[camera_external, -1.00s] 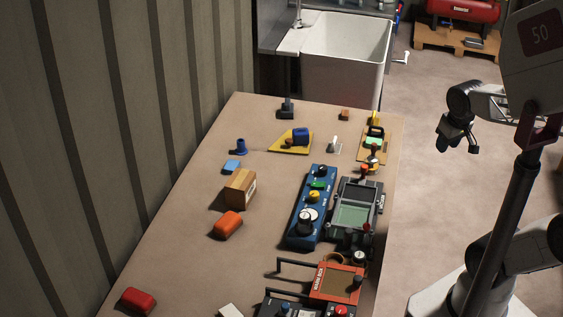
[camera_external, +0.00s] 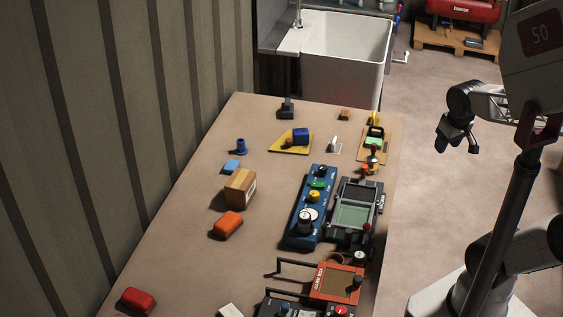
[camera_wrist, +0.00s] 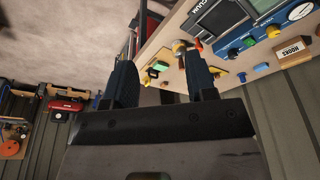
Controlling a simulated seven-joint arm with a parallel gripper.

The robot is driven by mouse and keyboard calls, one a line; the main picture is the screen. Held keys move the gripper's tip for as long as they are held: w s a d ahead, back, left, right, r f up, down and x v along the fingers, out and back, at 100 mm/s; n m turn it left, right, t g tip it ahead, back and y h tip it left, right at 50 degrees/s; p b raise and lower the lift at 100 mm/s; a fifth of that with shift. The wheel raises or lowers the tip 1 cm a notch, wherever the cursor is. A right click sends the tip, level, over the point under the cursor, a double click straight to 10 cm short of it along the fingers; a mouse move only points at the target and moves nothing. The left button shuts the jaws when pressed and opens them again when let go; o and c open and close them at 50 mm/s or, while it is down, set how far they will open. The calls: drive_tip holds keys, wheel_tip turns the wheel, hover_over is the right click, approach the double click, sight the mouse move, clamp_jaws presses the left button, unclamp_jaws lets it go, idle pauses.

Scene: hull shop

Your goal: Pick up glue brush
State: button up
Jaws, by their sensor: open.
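I cannot pick out the glue brush with certainty. A small upright pale piece on a light base (camera_external: 335,145) stands beyond the blue panel, and a thin yellow piece (camera_external: 376,117) shows near the table's far right corner; either is too small to identify. My gripper (camera_external: 456,142) hangs in the air off the table's right side, clear of everything on it. In the wrist view my gripper (camera_wrist: 160,70) shows two dark, spread fingers with nothing between them, and the table's edge lies beyond.
The brown table (camera_external: 180,260) holds a blue control panel (camera_external: 304,235), a dark-screened device (camera_external: 352,215), a cardboard box (camera_external: 240,188), orange (camera_external: 228,225) and red (camera_external: 138,300) blocks, and a yellow plate (camera_external: 280,147). A white sink (camera_external: 345,65) stands behind. The table's left side is mostly clear.

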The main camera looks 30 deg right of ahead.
drive_tip(key=n+t, duration=0.2)
drive_tip(key=t, duration=0.6)
hover_over(373, 155)
drive_tip(key=s+d, duration=0.6)
drive_tip(key=s, duration=0.1)
wheel_tip(373, 155, down, 13)
drive_tip(key=w+a+f+n+t+y, duration=0.1)
drive_tip(key=w+a+f+t+y, duration=0.1)
drive_tip(key=a+f+y, duration=0.1)
wheel_tip(373, 155, down, 2)
drive_tip(key=shift+w+a+f+n+y, duration=0.2)
drive_tip(key=shift+w+f+n+y, duration=0.15)
drive_tip(key=shift+y, duration=0.35)
drive_tip(key=shift+r, duration=0.1)
drive_tip(key=shift+x, duration=1.25)
